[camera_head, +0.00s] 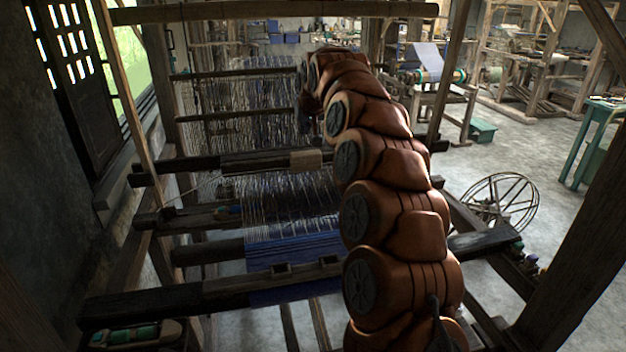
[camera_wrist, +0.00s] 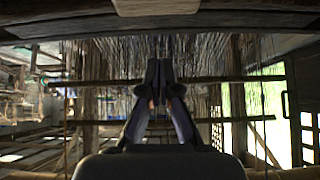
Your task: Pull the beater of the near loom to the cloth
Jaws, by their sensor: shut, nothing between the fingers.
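The near loom's beater is a dark wooden beam (camera_head: 232,163) with a pale wooden block (camera_head: 305,159) on it, lying across the warp. The blue cloth (camera_head: 290,252) is nearer me, with a stretch of bare warp threads between it and the beater. My gripper (camera_wrist: 158,67) is shut and empty in the wrist view. The pale block (camera_wrist: 155,6) and dark beam (camera_wrist: 60,24) cross the top of that view, apart from the fingertips in the picture. In the head view my arm hides the beater's right part and most of my gripper.
A front beam (camera_head: 215,293) crosses before the cloth, and upper bars (camera_head: 235,116) cross the warp behind the beater. A shuttle (camera_head: 137,334) lies at front left. A spoked wheel (camera_head: 500,200) stands right of the loom. Open floor (camera_head: 500,140) lies to the right.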

